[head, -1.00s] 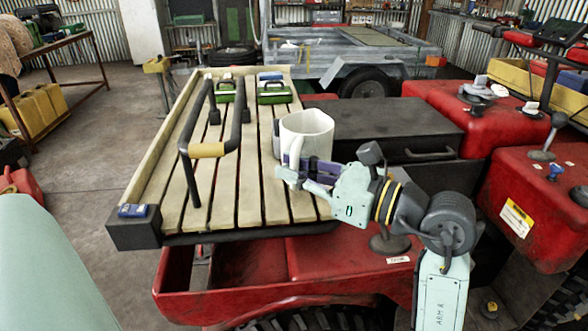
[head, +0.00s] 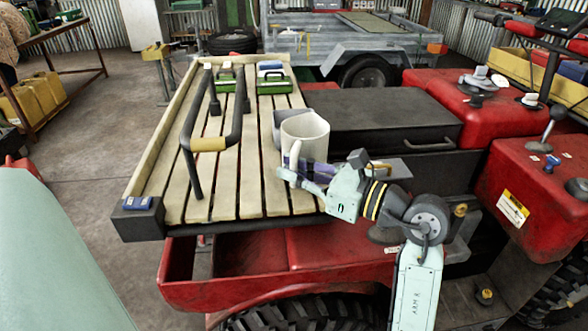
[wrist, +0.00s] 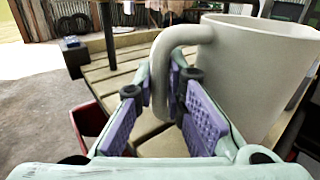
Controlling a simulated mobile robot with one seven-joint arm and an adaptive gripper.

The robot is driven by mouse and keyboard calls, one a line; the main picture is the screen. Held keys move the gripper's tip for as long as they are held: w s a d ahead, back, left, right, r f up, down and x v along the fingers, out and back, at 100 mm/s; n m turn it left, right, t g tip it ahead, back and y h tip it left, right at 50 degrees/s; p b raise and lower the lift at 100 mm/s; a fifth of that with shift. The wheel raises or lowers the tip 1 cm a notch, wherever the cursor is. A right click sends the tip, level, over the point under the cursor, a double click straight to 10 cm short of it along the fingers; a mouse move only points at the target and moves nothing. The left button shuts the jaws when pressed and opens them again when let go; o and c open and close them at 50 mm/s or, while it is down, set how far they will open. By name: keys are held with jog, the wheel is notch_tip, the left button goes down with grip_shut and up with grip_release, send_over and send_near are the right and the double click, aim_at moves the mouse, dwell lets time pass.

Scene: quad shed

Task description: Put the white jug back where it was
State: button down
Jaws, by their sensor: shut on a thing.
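The white jug (head: 311,128) is upright at the right side of the slatted wooden rack (head: 228,205), its handle toward me. My gripper (head: 294,172) reaches in from the right and is shut on that handle. In the wrist view the purple-padded fingers (wrist: 162,95) are on either side of the lower handle (wrist: 163,75), and the jug body (wrist: 255,65) fills the right. Its base is partly hidden by my gripper. I cannot tell whether it touches the slats.
A dark rail with a tan grip (head: 208,144) stands on the rack left of the jug. Green cases (head: 272,87) lie at the rack's far end. A dark box (head: 375,125) is right of the jug. The slats between rail and jug are clear.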

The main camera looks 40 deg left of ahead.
jog(key=shift+f+b, duration=0.2)
jog(key=shift+b, duration=0.1)
jog(key=c, duration=1.7)
grip_release()
jog(key=shift+o, duration=0.2)
jog(key=shift+r, duration=0.15)
